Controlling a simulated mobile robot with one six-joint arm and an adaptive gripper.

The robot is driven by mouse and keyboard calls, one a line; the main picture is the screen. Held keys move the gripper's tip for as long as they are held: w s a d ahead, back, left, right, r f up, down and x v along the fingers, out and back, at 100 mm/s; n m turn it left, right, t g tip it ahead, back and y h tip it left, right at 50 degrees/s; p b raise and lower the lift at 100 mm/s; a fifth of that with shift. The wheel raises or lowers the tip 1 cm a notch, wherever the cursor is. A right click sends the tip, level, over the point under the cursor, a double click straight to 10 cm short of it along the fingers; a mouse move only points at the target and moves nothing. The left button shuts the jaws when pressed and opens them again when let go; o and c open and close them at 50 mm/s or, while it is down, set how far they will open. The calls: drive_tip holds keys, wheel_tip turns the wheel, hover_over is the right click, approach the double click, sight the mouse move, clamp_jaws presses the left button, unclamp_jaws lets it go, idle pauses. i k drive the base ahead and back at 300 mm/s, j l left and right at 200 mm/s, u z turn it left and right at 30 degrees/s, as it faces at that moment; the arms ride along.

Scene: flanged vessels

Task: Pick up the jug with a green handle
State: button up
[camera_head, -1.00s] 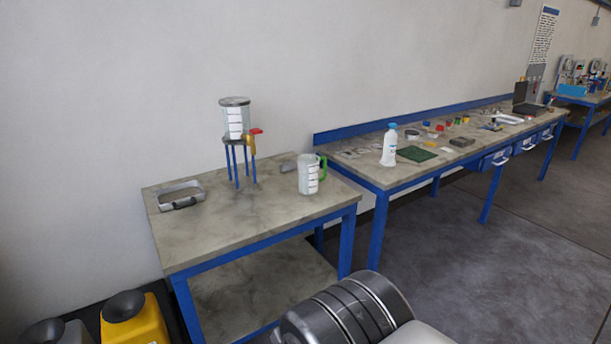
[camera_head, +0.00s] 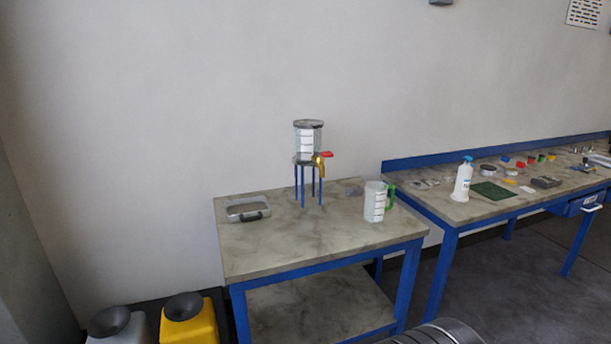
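The jug with a green handle (camera_head: 375,202) stands upright near the right front part of the nearer table (camera_head: 290,247). It is pale and see-through with dark marks on its side. Its green handle (camera_head: 390,198) points right. Nothing touches the jug. My gripper is not in view. Only a grey rounded part of my arm shows at the bottom edge, right of the middle.
A flanged vessel (camera_head: 308,140) with a red-handled brass tap stands on blue legs behind and left of the jug. A metal tray (camera_head: 248,209) lies at the table's left. A white bottle (camera_head: 462,182) and small items occupy the right bench. Yellow (camera_head: 188,322) and grey containers stand lower left.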

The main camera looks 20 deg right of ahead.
sight(376, 192)
drive_tip(key=z, duration=0.55)
drive_tip(key=i+z, duration=0.25)
drive_tip(key=i, duration=0.2)
drive_tip(key=i+j+z, duration=0.25)
drive_tip(key=i, duration=0.2)
drive_tip(key=i+j+z, duration=0.2)
drive_tip(key=i, duration=0.25)
drive_tip(key=i+j+z, duration=0.25)
drive_tip(key=i+j, duration=0.35)
drive_tip(key=i, duration=0.2)
